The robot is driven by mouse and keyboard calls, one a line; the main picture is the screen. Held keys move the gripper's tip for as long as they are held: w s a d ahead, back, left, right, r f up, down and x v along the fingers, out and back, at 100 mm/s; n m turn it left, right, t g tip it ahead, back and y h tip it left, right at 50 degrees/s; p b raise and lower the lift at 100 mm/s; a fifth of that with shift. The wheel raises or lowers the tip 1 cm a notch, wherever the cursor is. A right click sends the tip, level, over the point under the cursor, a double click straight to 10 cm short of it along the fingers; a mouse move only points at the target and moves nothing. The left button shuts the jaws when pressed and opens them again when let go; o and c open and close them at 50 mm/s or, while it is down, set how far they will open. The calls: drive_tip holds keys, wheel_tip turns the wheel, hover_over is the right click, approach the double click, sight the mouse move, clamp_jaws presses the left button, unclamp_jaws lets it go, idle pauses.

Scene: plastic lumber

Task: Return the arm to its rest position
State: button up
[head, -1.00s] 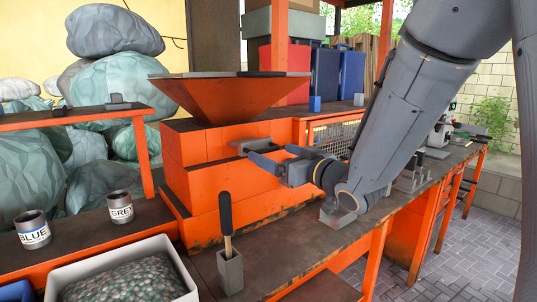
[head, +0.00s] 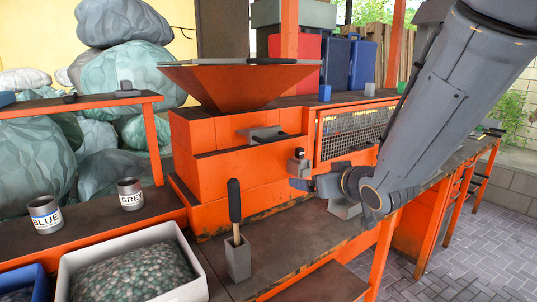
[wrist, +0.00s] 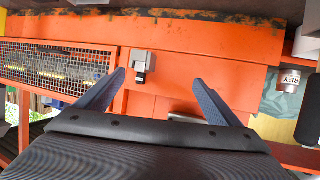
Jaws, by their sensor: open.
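My gripper (head: 301,184) is in front of the orange machine (head: 240,170), near its right corner in the head view. In the wrist view its two blue-grey fingers (wrist: 160,92) are spread wide with nothing held between them. Beyond them a small grey fitting with a black part (wrist: 142,64) sits on the machine's orange face; it also shows just above the gripper in the head view (head: 298,160). My arm is bent down from the upper right. The fingertips are partly hard to make out in the head view.
A mesh guard (head: 350,132) is behind my wrist. A grey holder (head: 238,260) with a black-handled tool stands on the bench. A white bin of pellets (head: 190,235), a BLUE cup (head: 46,214) and a GREY cup (head: 130,194) are at left. Paved floor at right is clear.

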drive_tip(key=s+d+f+m+g+h, duration=0.2)
drive_tip(key=s+d+f+g+h, duration=0.15)
drive_tip(key=f, duration=0.35)
drive_tip(key=s+d+f+m+g, duration=0.1)
drive_tip(key=s+f+g, duration=0.3)
drive_tip(key=s, duration=0.6)
drive_tip(key=s+f+g, duration=0.4)
drive_tip(key=s+g, duration=0.1)
drive_tip(key=s, duration=0.5)
drive_tip(key=shift+s+d+f+m+h, duration=0.3)
drive_tip(key=shift+d+m+h, duration=0.05)
drive_tip(key=shift+d+m, duration=0.05)
